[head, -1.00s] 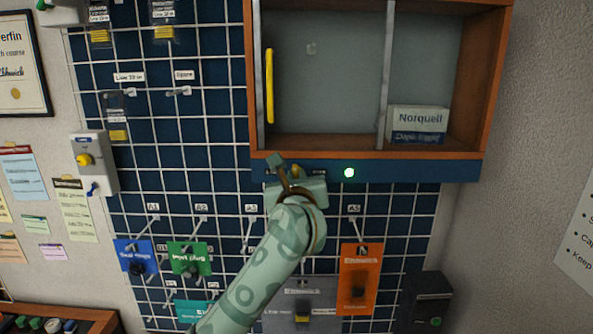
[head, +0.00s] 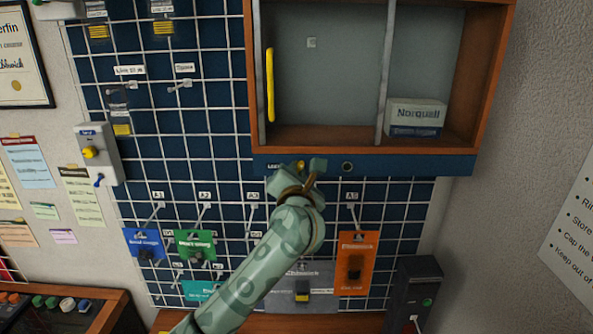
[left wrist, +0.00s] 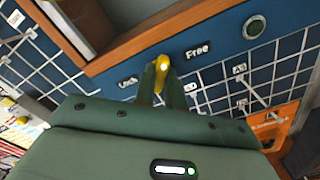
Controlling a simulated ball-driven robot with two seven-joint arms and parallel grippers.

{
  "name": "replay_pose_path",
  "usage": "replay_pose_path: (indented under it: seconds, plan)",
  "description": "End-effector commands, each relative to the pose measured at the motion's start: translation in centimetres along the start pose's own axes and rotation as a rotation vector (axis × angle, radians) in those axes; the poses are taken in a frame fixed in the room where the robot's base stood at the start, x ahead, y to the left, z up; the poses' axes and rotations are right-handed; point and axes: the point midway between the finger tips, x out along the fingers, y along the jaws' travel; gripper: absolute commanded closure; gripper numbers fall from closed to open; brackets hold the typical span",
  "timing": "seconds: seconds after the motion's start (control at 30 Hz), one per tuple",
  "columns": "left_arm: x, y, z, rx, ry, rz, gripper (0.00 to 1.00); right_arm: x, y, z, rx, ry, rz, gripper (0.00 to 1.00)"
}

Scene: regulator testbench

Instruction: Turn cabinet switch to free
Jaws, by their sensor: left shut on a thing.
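The cabinet switch, a small yellow knob (left wrist: 161,66), sits on the blue strip under the cabinet. It also shows in the head view (head: 301,164), partly covered by my gripper. In the left wrist view the "Free" label (left wrist: 198,51) is to its right and another label (left wrist: 127,82), hard to read, to its left. My left gripper (left wrist: 162,80) is shut on the knob, one green finger on either side. In the head view the left gripper (head: 306,174) is tilted at the strip. The round lamp (head: 347,166) on the strip is dark. My right gripper is not in view.
The open wooden cabinet (head: 492,70) above has a yellow-handled sliding glass door (head: 270,85) and holds a Norquell box (head: 416,117). Below, a wire grid carries hooks with hanging packs, among them an orange one (head: 356,262). A black box (head: 418,290) is at lower right.

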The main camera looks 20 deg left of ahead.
Motion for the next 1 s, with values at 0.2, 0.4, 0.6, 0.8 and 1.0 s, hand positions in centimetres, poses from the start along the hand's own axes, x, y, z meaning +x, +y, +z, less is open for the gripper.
replay_pose_path:
  seconds: [0.2,0.4,0.6,0.8,1.0]
  plan:
    - [-0.01,-0.12,-0.1,0.078,0.002,-0.002,1.0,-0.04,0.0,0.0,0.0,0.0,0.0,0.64]
    - [-0.01,-0.13,-0.11,0.107,0.002,-0.003,1.0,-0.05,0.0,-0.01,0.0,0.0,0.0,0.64]
    - [-0.01,-0.14,-0.11,0.112,0.002,-0.003,1.0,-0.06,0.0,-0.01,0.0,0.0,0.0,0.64]
    - [-0.01,-0.14,-0.11,0.111,0.002,-0.003,0.85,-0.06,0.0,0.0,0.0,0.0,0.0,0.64]
    - [0.0,-0.08,-0.07,0.11,0.001,-0.002,0.66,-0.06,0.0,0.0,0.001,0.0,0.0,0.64]
